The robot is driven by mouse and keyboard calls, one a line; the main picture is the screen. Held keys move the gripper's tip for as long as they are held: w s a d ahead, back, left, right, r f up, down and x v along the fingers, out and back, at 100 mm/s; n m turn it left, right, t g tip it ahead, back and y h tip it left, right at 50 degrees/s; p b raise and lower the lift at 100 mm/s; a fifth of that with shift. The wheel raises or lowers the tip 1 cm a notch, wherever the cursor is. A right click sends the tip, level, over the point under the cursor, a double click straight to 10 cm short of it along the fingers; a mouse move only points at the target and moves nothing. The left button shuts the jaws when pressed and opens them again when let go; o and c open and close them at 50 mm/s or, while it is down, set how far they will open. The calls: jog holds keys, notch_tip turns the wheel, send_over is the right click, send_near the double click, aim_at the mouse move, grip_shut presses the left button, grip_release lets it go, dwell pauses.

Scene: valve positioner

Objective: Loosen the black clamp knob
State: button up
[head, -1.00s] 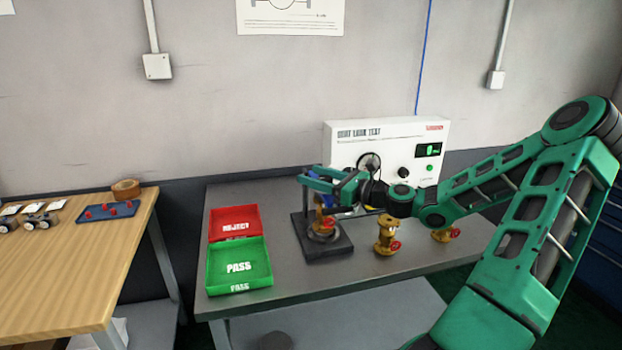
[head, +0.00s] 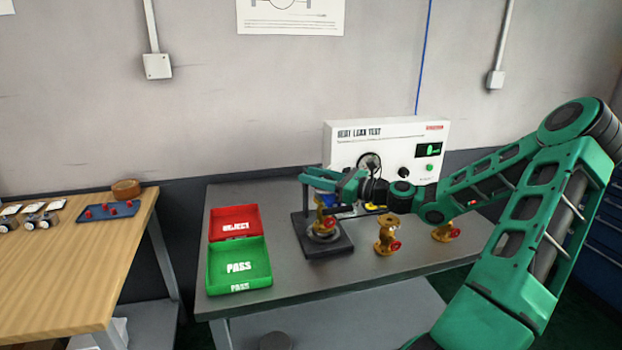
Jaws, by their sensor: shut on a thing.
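The test fixture stands on the grey bench with a dark square base (head: 340,245). A brass valve (head: 322,222) with a red handwheel sits upright on it. My green gripper (head: 318,186) reaches in from the right, directly above this valve, at the top of the clamp. Its jaws are shut on the black clamp knob, which the fingers and wrist hide from this view. Part of something blue (head: 325,200) shows just under the fingers.
A white leak tester (head: 385,140) stands close behind my wrist. Two more brass valves (head: 386,236) (head: 445,233) stand to the right of the fixture, under my arm. A red reject bin (head: 234,221) and a green pass bin (head: 238,268) lie to the left.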

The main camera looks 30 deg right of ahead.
aim_at(331, 177)
jog(key=shift+s+a+n+g+y, duration=0.25)
jog(key=shift+s+n+g+y, duration=0.2)
jog(key=shift+n+g+y, duration=1.6)
jog(key=shift+s+a+n+g+y, duration=0.35)
jog(key=shift+n+g+y, duration=0.6)
jog(key=shift+n+g, duration=1.15)
jog(key=shift+s+a+n+g+y, duration=0.15)
jog(key=shift+s+n+g+y, duration=0.35)
jog(key=shift+n+g+y, duration=1.65)
jog(key=shift+s+m+g+h, duration=0.1)
jog(key=shift+m+g+h, duration=0.55)
jog(key=shift+g, duration=0.35)
jog(key=o, duration=1.1)
jog(key=shift+c, duration=0.2)
jog(key=shift+d, duration=0.1)
jog(key=d, duration=1)
jog(key=shift+s+d, duration=0.2)
jog(key=shift+d, duration=0.1)
